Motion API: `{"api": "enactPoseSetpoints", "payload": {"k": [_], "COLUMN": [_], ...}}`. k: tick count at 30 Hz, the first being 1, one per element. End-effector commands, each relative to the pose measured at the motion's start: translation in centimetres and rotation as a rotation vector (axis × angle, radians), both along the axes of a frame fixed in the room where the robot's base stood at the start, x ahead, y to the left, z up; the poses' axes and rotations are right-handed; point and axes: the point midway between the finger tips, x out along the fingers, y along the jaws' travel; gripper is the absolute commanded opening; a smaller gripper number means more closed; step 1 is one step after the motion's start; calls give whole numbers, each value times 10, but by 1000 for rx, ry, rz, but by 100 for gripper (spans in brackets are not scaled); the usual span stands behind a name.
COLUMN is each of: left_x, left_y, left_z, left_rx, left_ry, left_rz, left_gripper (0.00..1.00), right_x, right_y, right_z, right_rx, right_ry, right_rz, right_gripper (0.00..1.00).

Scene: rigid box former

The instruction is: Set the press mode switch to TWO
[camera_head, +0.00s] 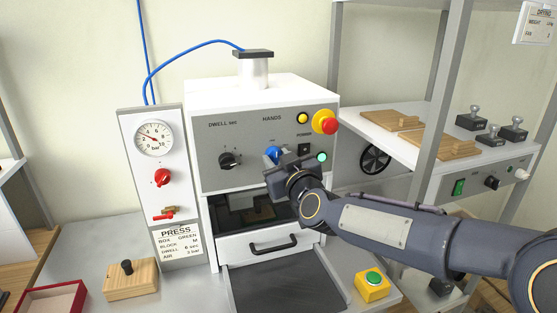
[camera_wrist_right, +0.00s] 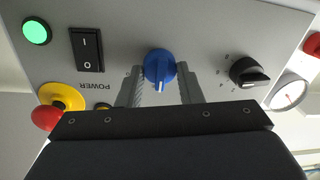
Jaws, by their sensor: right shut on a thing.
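The press mode switch is a blue knob (camera_head: 272,151) under the HANDS label on the grey press panel (camera_head: 215,181). My right gripper (camera_head: 281,160) reaches it from the lower right and partly covers it. In the right wrist view, the blue knob (camera_wrist_right: 159,66) sits between the two fingers of the right gripper (camera_wrist_right: 161,84), which is shut on it. That view is upside down relative to the panel lettering, and the knob's white mark points toward the gripper. The position labels are too small or hidden to read. My left gripper is not in view.
A black dwell dial (camera_head: 230,160), power rocker (camera_wrist_right: 88,50), green light (camera_wrist_right: 36,32) and red emergency button (camera_head: 325,122) surround the knob. Below are a drawer handle (camera_head: 275,245) and a yellow box with green button (camera_head: 372,286). A shelf post (camera_head: 437,100) stands right.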

Motion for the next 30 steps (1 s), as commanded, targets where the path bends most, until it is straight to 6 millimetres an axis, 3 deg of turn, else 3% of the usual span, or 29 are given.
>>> {"api": "enactPoseSetpoints", "payload": {"k": [11,30], "left_x": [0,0], "left_y": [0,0], "left_z": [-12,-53], "left_rx": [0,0], "left_ry": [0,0], "left_rz": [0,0], "left_gripper": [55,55], "right_x": [0,0], "right_y": [0,0], "right_z": [-3,-5], "right_rx": [101,643], "right_ry": [33,211], "right_rz": [1,2], "right_gripper": [10,10]}}
